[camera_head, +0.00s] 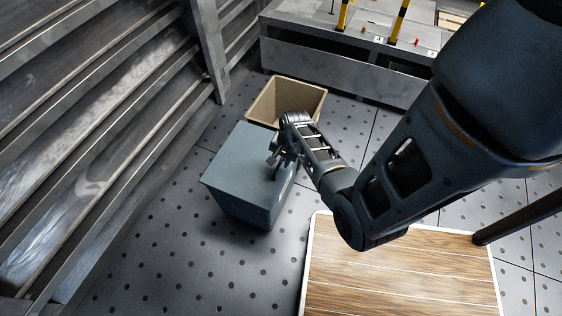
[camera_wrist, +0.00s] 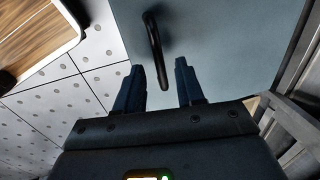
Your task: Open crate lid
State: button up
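A blue-grey crate (camera_head: 240,183) stands on the perforated floor with its flat lid (camera_head: 240,160) down. In the wrist view the lid (camera_wrist: 225,35) fills the upper part, with a black curved handle (camera_wrist: 154,48) standing out from it. My gripper (camera_head: 275,158) is over the crate's right part in the head view. In the wrist view its two fingers (camera_wrist: 160,78) are apart, with the handle's lower end showing between them. I cannot tell whether a finger touches the handle.
An open tan bin (camera_head: 318,100) stands right behind the crate. A wood-topped surface (camera_head: 400,275) is at the front right. Metal slatted shelving (camera_head: 90,120) runs along the left. A grey bench (camera_head: 345,62) with yellow-black posts is at the back. Floor in front of the crate is clear.

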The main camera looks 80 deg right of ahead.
jog(key=shift+f, duration=0.45)
jog(key=shift+c, duration=0.2)
grip_shut()
